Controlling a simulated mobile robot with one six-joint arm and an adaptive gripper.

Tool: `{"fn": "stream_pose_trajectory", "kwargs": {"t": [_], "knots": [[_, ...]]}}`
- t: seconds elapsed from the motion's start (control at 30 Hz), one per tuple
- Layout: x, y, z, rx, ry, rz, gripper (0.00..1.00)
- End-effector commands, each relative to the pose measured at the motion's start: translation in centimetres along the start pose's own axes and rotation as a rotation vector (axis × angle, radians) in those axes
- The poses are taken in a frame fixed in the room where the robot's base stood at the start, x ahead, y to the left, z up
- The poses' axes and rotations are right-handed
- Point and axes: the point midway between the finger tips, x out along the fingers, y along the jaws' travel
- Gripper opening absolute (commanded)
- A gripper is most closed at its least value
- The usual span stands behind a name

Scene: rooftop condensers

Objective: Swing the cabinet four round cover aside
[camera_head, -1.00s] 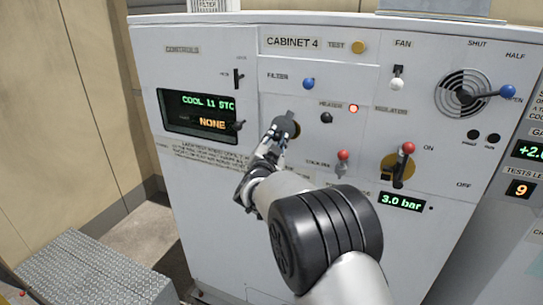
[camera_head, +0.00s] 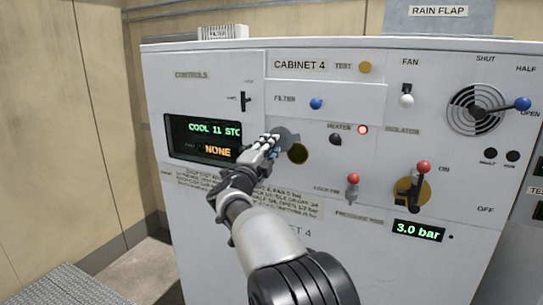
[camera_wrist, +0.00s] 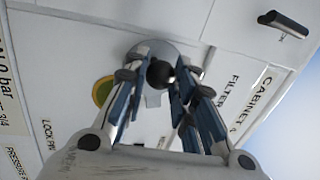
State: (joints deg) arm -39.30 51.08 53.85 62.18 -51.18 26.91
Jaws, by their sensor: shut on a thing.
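The round cover (camera_head: 286,137) is a grey disc on the front of cabinet 4 (camera_head: 340,235), left of the heater knob. A dark round opening (camera_head: 298,154) shows just below and right of it, partly uncovered. My gripper (camera_head: 272,143) reaches up from below and its fingers are at the cover. In the wrist view the cover (camera_wrist: 180,47) lies behind the fingers, and my gripper (camera_wrist: 160,88) is closed around a dark round knob (camera_wrist: 160,73) on it. A greenish-yellow edge of the opening (camera_wrist: 102,91) shows beside the cover.
The blue filter knob (camera_head: 316,104) is above the cover, and the heater knob (camera_head: 335,140) is to its right. The red-tipped lockpin (camera_head: 353,180) and red-handled isolator lever (camera_head: 423,168) stick out at lower right. A display (camera_head: 202,138) is on the left.

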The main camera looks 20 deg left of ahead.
Motion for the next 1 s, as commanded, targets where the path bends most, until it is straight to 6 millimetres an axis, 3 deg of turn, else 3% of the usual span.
{"fn": "stream_pose_trajectory", "kwargs": {"t": [0.4, 1.0], "knots": [[0.4, -1.7, 0.1, 0.243, 0.05, -0.011, 0.0], [0.4, -2.0, 0.1, 0.299, 0.062, -0.011, 0.0]]}}
